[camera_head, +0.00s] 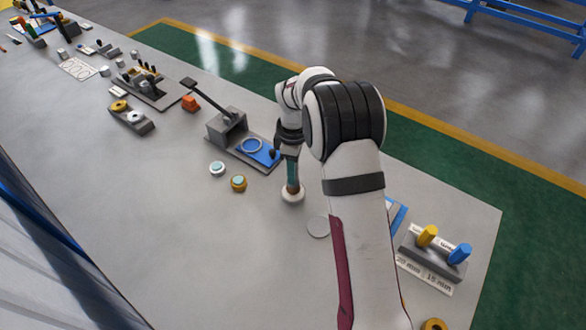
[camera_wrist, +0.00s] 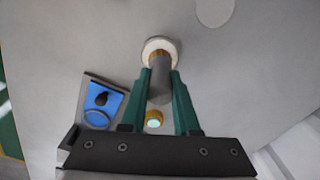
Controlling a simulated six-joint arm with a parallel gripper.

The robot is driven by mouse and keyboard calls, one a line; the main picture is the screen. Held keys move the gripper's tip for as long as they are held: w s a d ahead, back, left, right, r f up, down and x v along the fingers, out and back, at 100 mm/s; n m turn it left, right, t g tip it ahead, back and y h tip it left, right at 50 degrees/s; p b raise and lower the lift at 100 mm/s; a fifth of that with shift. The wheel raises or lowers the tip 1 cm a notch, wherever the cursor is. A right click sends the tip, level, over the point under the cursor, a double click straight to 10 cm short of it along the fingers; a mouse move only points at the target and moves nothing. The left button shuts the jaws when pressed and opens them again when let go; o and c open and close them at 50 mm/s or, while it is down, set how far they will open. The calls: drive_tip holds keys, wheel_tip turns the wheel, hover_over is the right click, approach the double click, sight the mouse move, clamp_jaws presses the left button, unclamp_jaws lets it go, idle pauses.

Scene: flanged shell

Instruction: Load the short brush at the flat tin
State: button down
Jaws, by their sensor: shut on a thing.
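My gripper (camera_wrist: 160,80) has its green fingers around a grey handle (camera_wrist: 159,85), which I take as the short brush; it is shut on it. I cannot tell which is the flat tin.
A grey fixture with a blue plate (camera_head: 262,152) stands just left of my gripper. A flat grey disc (camera_head: 317,227) lies nearer. A block with yellow and blue pegs (camera_head: 435,250) is at right. The table's front left is clear.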

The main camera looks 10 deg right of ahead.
drive_tip(key=shift+f, duration=0.55)
idle(0.9)
drive_tip(key=shift+r, duration=3.55)
